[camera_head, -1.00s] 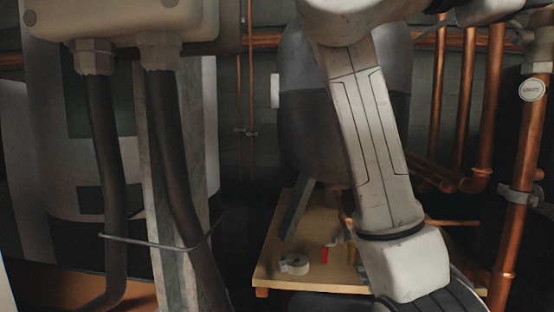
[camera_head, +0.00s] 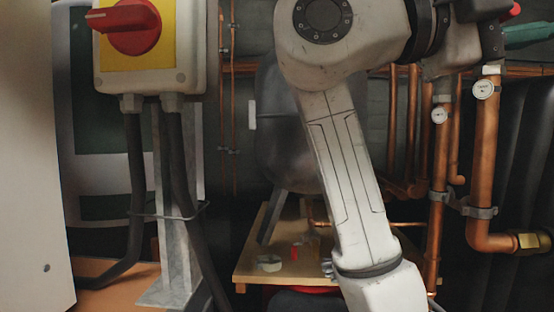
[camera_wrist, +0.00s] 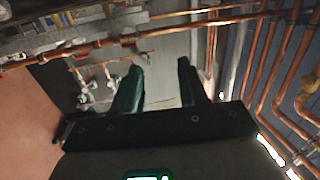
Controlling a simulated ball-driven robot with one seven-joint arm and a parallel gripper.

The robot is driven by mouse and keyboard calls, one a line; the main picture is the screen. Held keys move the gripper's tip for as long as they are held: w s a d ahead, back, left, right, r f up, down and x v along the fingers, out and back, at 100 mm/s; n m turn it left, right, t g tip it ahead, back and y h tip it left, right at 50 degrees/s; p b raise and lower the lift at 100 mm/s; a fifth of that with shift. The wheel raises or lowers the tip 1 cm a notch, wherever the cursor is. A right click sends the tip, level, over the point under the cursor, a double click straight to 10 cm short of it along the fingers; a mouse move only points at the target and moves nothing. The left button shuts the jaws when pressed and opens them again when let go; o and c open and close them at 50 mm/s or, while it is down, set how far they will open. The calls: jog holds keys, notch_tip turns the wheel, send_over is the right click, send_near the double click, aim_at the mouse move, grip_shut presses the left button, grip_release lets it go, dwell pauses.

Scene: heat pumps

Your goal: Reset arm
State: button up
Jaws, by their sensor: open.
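My gripper (camera_wrist: 160,88) shows in the wrist view with its two dark green fingers apart and nothing between them. It faces a grey wall with copper pipes, and no object touches the fingers. In the head view my arm hangs across the middle right, bent at the upper joint, with its lower link running down out of the picture. At the upper right of the head view a dark part of my arm's end and a green finger (camera_head: 528,35) show near the pipes.
A switch box with a red rotary handle (camera_head: 132,25) stands on a metal post at left. Copper pipes (camera_head: 484,140) with gauges line the right. A pale panel (camera_head: 30,150) is close at far left.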

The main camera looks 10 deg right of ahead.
jog(key=w+d+f+n+t+y, duration=0.2)
jog(key=w+f+n+t, duration=0.3)
jog(key=f, duration=0.7)
jog(key=w+d+f+n+t+y, duration=0.2)
jog(key=w+d+f+n, duration=0.1)
jog(key=f+n, duration=0.65)
jog(key=w+d+f+n+t+y, duration=0.25)
jog(key=w+f+n, duration=0.25)
jog(key=f, duration=0.9)
jog(key=s+a+f+n+y, duration=0.15)
jog(key=f+n, duration=0.25)
jog(key=f, duration=0.7)
jog(key=s+f+n+y, duration=0.3)
jog(key=f+n, duration=0.1)
jog(key=f, duration=0.6)
jog(key=s+a+f+n+g+y, duration=0.2)
jog(key=s+a+f+n+y, duration=0.2)
jog(key=s+f, duration=0.7)
jog(key=s+a+f+n+g+y, duration=0.1)
jog(key=s+a+f+n+y, duration=0.3)
jog(key=s+f, duration=0.7)
jog(key=s+n, duration=0.2)
jog(key=s, duration=0.1)
jog(key=shift+s+a+f+g, duration=0.2)
jog(key=shift+s+a+g, duration=0.05)
jog(key=shift+a+g, duration=0.1)
